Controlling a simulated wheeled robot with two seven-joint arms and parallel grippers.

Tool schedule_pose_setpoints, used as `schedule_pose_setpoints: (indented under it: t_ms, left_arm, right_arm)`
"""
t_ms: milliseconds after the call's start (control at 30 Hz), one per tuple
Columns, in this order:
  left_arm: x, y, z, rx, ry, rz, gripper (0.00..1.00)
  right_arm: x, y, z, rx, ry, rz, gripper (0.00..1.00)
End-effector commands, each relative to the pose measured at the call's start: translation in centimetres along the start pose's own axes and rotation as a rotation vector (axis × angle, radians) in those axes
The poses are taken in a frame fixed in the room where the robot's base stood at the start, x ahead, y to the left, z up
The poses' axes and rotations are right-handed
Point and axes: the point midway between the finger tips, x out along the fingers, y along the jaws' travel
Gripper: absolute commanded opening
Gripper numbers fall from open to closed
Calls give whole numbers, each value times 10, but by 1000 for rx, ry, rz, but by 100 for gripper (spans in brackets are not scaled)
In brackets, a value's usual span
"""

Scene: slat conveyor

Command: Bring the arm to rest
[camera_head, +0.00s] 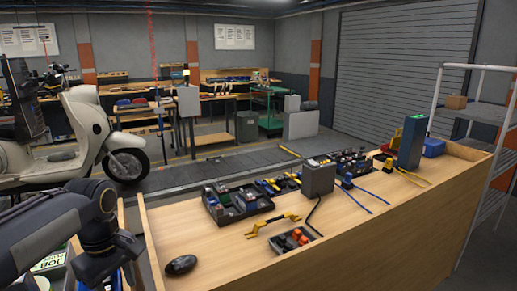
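My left arm (72,225) comes in from the lower left, dark grey and bent, with its far end hanging down beside the left edge of the workbench. The end of this arm (103,266) is dark and partly cut off by the frame's bottom. I cannot make out its fingers or whether they are open. I see nothing held there. My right arm and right gripper are not in view.
A wooden workbench (345,240) carries a black mouse (181,265), a yellow tool (273,224), parts trays (240,204), a grey box (319,180) and a dark tower (411,143). A cream scooter (90,135) stands by the slat conveyor (215,170).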

Motion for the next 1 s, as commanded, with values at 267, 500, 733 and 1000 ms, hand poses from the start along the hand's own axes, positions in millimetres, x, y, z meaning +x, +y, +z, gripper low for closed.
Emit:
schedule_pose_setpoints:
  t_ms: [267, 500, 733, 1000]
  left_arm:
    - [-1, -22, 16, 133, -16, 75, 48]
    - [4, -52, 43, 326, -20, 191, 48]
    - [20, -91, 86, 592, 27, 366, 48]
    - [57, -126, 141, 901, 178, 562, 48]
  right_arm:
    - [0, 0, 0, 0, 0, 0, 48]
    - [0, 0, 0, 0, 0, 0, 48]
    - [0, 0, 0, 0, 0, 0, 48]
    - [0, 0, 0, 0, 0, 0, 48]
